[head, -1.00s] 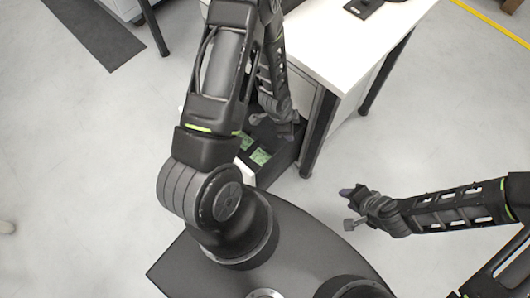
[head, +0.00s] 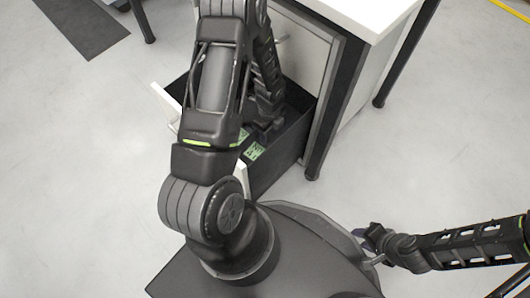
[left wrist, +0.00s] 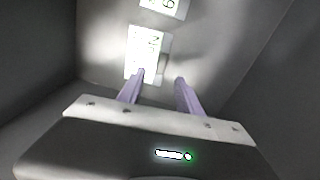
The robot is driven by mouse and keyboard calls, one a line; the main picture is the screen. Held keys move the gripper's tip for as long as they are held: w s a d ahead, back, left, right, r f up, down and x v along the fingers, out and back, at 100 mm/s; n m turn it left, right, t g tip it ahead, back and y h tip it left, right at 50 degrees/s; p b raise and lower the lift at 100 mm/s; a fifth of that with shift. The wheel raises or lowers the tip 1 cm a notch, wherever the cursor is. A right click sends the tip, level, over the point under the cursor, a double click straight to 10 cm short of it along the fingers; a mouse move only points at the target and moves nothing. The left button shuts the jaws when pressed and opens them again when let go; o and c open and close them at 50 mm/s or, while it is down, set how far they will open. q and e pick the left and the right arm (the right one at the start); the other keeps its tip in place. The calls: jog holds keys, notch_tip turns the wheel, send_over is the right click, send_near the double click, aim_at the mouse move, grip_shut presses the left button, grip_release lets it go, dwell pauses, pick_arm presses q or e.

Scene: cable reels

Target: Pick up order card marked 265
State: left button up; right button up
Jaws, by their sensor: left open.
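My left gripper (head: 266,130) reaches down into an open dark drawer (head: 283,157), partly hidden by my own arm. In the left wrist view its two pale purple fingers (left wrist: 160,80) are apart with nothing between them. A white card (left wrist: 146,52) with dark markings lies just beyond the fingertips, close to the left one. A second card (left wrist: 165,6) lies farther off at the top edge, partly cut off. Their numbers cannot be read surely. In the head view a green-looking card (head: 253,151) lies in the drawer. My right gripper (head: 372,233) is out over the floor, its jaws unclear.
The drawer belongs to a grey cabinet under a white-topped table (head: 340,12). Its dark walls stand close around my left gripper. A dark table leg (head: 322,140) stands right of the drawer. The floor (head: 425,150) to the right is clear.

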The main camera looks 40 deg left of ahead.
aim_at(268, 145)
pick_arm(q)
jog(key=shift+f+b, duration=0.6)
jog(key=shift+f, duration=0.75)
notch_tip(268, 145, down, 4)
jog(key=b, duration=0.3)
jog(key=shift+w+a+f, duration=0.15)
jog(key=shift+f, duration=0.5)
jog(key=shift+r, duration=0.1)
